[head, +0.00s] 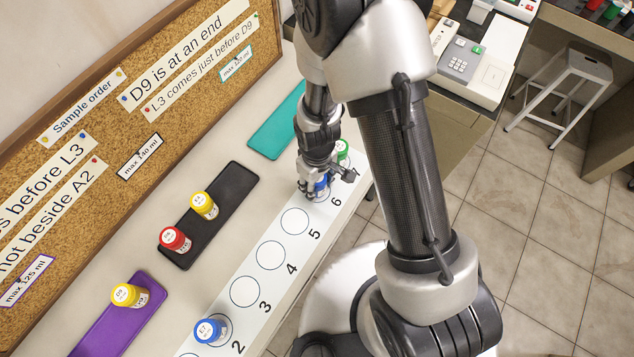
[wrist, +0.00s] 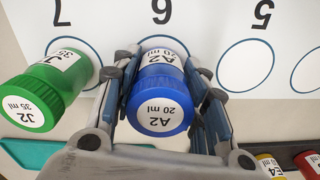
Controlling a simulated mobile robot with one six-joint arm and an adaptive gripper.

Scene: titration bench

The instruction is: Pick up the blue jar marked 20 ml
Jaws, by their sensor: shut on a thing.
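The blue jar (wrist: 163,92) has a label reading A2, 20 ml, and shows large in the wrist view. My gripper (wrist: 163,80) is shut on it, with one finger on each side of its body. Behind the jar is circle 6 of the white numbered strip. I cannot tell whether the jar touches the strip. In the head view my gripper (head: 322,184) is at the strip's far end, and the blue jar (head: 321,186) is partly hidden by the fingers.
A green jar (wrist: 45,90), labelled J2, 35 ml, stands close beside my gripper. Another blue jar (head: 210,331), E7, is near circle 2. Circles 3 to 5 are empty. A black mat (head: 238,180) carries red and yellow jars. A teal mat (head: 272,140) looks empty.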

